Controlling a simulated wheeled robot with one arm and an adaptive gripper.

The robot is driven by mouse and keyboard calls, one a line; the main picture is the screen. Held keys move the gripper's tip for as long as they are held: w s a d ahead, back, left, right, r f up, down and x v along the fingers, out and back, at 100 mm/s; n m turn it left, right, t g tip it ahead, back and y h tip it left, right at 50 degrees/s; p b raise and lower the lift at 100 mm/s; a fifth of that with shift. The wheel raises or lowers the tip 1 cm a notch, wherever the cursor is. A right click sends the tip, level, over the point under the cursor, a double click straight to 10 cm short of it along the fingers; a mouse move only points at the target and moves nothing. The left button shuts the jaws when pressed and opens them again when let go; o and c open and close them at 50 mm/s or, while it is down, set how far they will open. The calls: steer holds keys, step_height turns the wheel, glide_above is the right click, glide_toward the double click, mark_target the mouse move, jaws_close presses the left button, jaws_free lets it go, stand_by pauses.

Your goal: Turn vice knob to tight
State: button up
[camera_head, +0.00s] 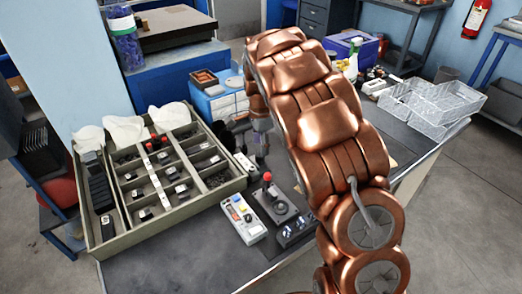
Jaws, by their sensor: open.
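My copper-coloured arm crosses the middle of the camera_head view and hides part of the bench. The end of the arm, with my gripper (261,148), shows only in part at its left side, pointing down over the bench. My gripper is open, and I see nothing held in it. A dark, rounded object (236,128) stands just left of my gripper; I cannot tell whether it is the vice or its knob. No vice knob can be made out clearly, and its setting cannot be read.
A divided tray (98,240) with small parts fills the bench's left. A red-topped joystick box (275,207) and a pale control box (243,219) stand in front of my gripper. Clear wire baskets (430,102) stand at the right. The bench's front left (180,262) is bare.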

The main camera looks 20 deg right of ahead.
step_height(320, 180, up, 8)
steer(key=shift+r, duration=0.25)
steer(key=shift+d, duration=0.15)
